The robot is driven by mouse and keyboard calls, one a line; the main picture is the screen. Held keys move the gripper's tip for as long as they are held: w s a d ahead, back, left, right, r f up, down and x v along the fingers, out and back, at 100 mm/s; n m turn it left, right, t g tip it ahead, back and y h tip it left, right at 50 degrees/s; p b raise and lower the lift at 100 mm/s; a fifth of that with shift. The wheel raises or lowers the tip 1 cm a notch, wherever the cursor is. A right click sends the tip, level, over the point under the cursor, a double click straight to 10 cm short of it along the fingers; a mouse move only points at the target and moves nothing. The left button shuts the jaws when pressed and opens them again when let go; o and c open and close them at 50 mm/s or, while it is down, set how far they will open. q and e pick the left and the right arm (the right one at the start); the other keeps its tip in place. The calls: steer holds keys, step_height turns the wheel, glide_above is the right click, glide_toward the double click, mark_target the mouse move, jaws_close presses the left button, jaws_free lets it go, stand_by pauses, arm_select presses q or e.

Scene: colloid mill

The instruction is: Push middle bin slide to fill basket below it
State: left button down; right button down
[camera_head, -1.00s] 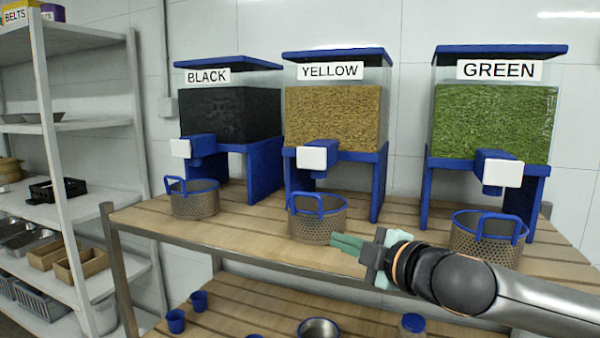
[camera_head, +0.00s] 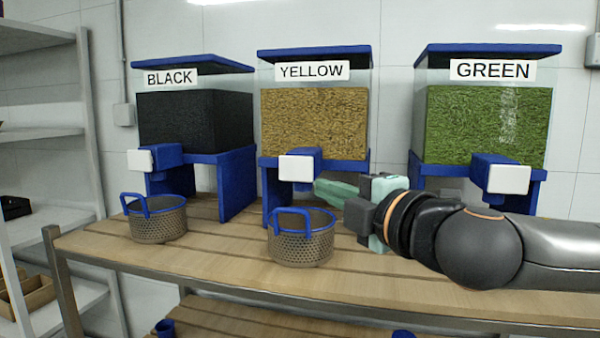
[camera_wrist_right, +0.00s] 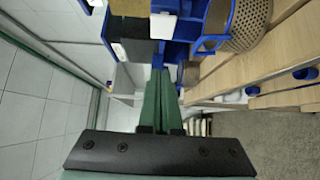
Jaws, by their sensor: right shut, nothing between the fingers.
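The middle bin (camera_head: 314,120), labelled YELLOW, holds yellow-brown grains on a blue stand. Its slide (camera_head: 300,168) has a white front plate on a blue housing. A perforated metal basket (camera_head: 301,246) with a blue rim and handle stands below and in front of it; its contents are not clear. My right gripper (camera_head: 320,187) is shut and empty, with its green fingers just right of the slide and above the basket's right side. Whether the fingertips touch the slide housing cannot be told. The shut fingers also show in the right wrist view (camera_wrist_right: 160,82). My left gripper is not in view.
The BLACK bin (camera_head: 196,120) with its basket (camera_head: 158,222) stands to the left. The GREEN bin (camera_head: 485,125) stands to the right, partly behind my right arm. The wooden table (camera_head: 215,262) is clear in front of the baskets. Shelves (camera_head: 45,130) stand at far left.

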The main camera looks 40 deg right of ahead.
steer(key=p, duration=0.7)
glide_toward(290, 169)
steer(key=w+a, duration=0.3)
steer(key=w+d, duration=0.2)
steer(key=d, duration=0.1)
steer(key=shift+w+r+p, duration=0.15)
steer(key=shift+r+p, duration=0.05)
steer(key=shift+p, duration=0.2)
steer(key=shift+w+d+f, duration=0.1)
steer(key=shift+w+d, duration=0.15)
